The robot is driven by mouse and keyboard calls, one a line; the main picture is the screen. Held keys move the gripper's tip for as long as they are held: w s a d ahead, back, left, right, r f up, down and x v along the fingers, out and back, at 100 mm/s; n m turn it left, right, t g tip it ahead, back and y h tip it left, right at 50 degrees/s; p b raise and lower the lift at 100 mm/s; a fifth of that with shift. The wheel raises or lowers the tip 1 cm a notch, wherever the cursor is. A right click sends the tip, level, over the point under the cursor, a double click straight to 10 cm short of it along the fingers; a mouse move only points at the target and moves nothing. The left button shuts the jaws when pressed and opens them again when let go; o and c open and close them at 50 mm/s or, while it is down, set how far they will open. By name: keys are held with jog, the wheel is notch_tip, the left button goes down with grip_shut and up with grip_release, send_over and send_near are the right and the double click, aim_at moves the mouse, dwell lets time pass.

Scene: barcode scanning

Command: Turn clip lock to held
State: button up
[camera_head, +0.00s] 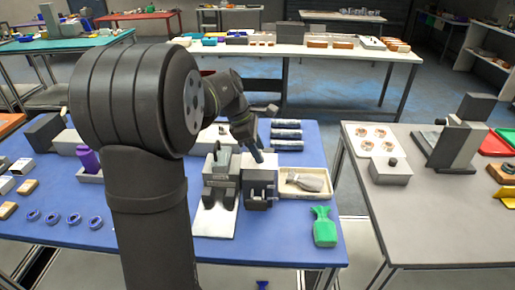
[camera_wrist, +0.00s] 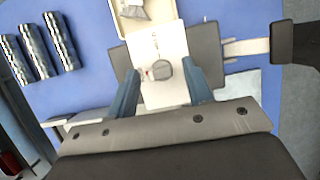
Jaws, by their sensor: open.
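A dark grey fixture (camera_head: 260,190) stands on the blue table, left of the cream tray. In the wrist view it shows as a dark block (camera_wrist: 204,48) under a white plate (camera_wrist: 172,38). A small grey rounded piece (camera_wrist: 162,68) sits on that plate, with a small reddish mark beside it; it looks like the clip lock, but its setting cannot be read. My gripper (camera_wrist: 162,97) is open and empty, its blue-grey fingers on either side of the plate's near part. In the head view my gripper (camera_head: 257,157) is just above the fixture; contact cannot be told.
A second grey fixture (camera_head: 221,182) stands close on the left. The cream tray (camera_head: 288,191) on the right holds a grey object (camera_head: 305,181). My arm hides part of the table.

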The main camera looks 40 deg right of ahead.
jog(key=shift+c, duration=0.5)
jog(key=c, duration=0.9)
jog(key=shift+m, duration=0.3)
jog(key=m+y, duration=0.1)
jog(key=m, duration=0.2)
jog(key=shift+d+m+g, duration=0.15)
jog(key=shift+m+g, duration=0.25)
jog(key=m+y, duration=0.2)
jog(key=m, duration=0.2)
jog(key=shift+w+d, duration=0.1)
jog(key=m+y, duration=0.1)
jog(key=m, duration=0.4)
jog(key=shift+d+y, duration=0.15)
jog(key=shift+y, duration=0.25)
jog(key=shift+m+t+y, duration=0.4)
jog(key=shift+m+y, duration=0.3)
jog(key=shift+m, duration=1.5)
